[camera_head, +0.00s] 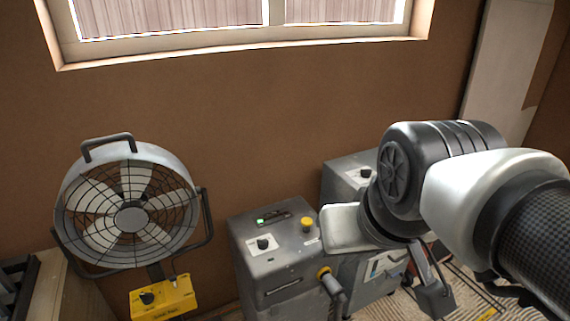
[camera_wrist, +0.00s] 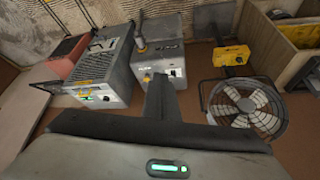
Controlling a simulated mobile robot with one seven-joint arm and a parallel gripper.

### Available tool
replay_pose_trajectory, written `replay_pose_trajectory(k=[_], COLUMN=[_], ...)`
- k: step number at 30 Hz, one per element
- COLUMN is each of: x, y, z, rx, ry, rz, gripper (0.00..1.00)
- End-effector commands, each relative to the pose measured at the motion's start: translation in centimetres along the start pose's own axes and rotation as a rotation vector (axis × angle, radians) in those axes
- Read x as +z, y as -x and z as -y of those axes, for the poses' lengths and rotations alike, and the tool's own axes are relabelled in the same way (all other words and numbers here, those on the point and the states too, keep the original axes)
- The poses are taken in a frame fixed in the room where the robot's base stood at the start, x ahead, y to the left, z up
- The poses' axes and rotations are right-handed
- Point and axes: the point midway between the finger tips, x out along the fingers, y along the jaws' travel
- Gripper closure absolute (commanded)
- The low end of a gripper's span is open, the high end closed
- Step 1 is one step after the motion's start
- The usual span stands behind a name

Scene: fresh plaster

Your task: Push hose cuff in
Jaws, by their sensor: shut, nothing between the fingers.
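The hose cuff (camera_head: 330,283) is a grey piece at a yellow ring on the front of the middle grey machine (camera_head: 262,262). In the wrist view the cuff (camera_wrist: 140,42) stands out past the far edge of that machine. I cannot tell how deep it sits. My gripper (camera_head: 437,297) hangs at the right in the head view, to the right of the cuff and apart from it. In the wrist view its shut fingers (camera_wrist: 160,88) point toward the middle machine and cover part of its near side. Nothing is held.
A caged fan (camera_head: 130,217) stands left, with a yellow box (camera_head: 163,299) below it. A second grey machine (camera_head: 350,172) stands behind my arm, right of the first; its vented top (camera_wrist: 92,62) shows in the wrist view. A brown wall with a window lies behind.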

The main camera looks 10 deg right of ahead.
Motion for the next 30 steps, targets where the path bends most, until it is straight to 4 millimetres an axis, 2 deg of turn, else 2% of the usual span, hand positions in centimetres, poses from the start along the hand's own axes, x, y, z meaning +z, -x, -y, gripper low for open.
replay_pose_trajectory(k=[8,11,14,23,30], x=[-3.5,-4.9,-5.5,-3.2,-0.7], y=[-3.9,-6.1,-9.6,-24.8,-36.9], z=[2.1,2.9,3.1,-0.1,-4.4], rx=[-0.068,-0.102,-0.140,-0.340,-0.590], ry=[-0.106,-0.166,-0.259,-0.748,-1.209], rz=[0.066,0.104,0.177,0.518,0.695], gripper=[1.00,1.00,1.00,1.00,1.00])
